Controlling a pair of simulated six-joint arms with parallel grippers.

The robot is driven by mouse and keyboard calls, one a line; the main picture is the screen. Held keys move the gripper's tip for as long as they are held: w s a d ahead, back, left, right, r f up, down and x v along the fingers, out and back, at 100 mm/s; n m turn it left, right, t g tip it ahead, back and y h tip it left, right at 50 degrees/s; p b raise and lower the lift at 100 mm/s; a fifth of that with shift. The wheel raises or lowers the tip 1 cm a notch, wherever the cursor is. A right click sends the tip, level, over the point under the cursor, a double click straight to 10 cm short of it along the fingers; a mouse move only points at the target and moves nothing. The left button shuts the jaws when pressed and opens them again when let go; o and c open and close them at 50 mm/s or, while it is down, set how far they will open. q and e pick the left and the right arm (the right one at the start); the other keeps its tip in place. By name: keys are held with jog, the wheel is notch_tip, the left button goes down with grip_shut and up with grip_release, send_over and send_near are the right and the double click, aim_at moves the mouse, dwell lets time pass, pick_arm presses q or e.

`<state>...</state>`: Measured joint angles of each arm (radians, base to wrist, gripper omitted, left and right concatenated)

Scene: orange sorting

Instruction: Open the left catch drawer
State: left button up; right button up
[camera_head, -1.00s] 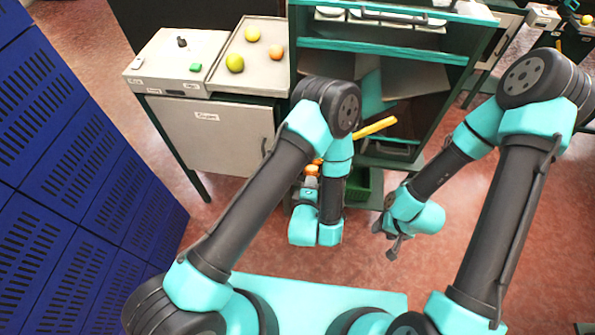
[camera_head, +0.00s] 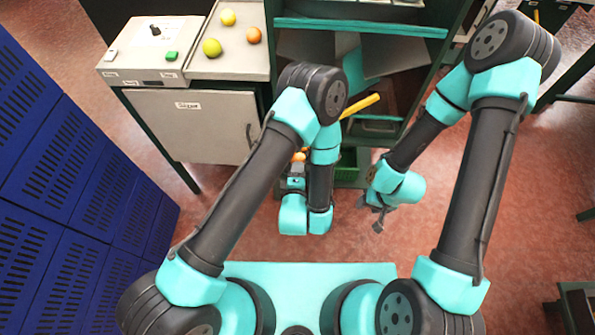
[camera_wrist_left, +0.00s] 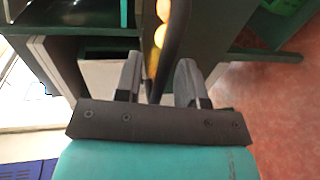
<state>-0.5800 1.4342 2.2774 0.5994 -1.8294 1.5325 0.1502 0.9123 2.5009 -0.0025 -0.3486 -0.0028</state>
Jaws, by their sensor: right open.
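My left gripper (camera_head: 297,170) hangs low in front of the sorting cabinet, mostly hidden by its own arm in the head view. In the left wrist view its two fingers (camera_wrist_left: 159,80) stand apart, on either side of a dark handle-like bar (camera_wrist_left: 177,30), with small gaps showing. Orange and yellow fruit (camera_wrist_left: 160,37) lies beyond the bar. Some orange fruit (camera_head: 299,157) also shows beside the gripper in the head view. The left catch drawer's front is hidden by my arm, so its opening cannot be judged. My right gripper (camera_head: 377,217) is open and empty above the floor.
A green crate (camera_head: 345,166) sits low in the cabinet (camera_head: 350,24), right of my left gripper. A yellow bar (camera_head: 361,105) slants above it. A grey side cabinet (camera_head: 190,125) carries a tray (camera_head: 236,66) with fruit. Blue lockers (camera_head: 75,170) line the left; the floor between is clear.

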pick_arm(q)
jog(key=shift+s, duration=0.1)
jog(key=v, duration=0.7)
jog(key=shift+s, duration=0.2)
jog(key=shift+a, duration=0.1)
dwell(0.3)
jog(key=w+a+f+m+g, duration=0.4)
jog(key=a+f+m+g, duration=0.2)
jog(key=a+g, duration=0.25)
jog(key=s+a+m+g+h, duration=0.2)
jog(key=s+a+m+g, duration=0.4)
jog(key=a+m, duration=0.3)
jog(key=a, duration=0.3)
jog(key=shift+a+r+m+h, duration=0.3)
jog(key=shift+a+h, duration=0.1)
jog(key=shift+s, duration=0.15)
dwell(1.4)
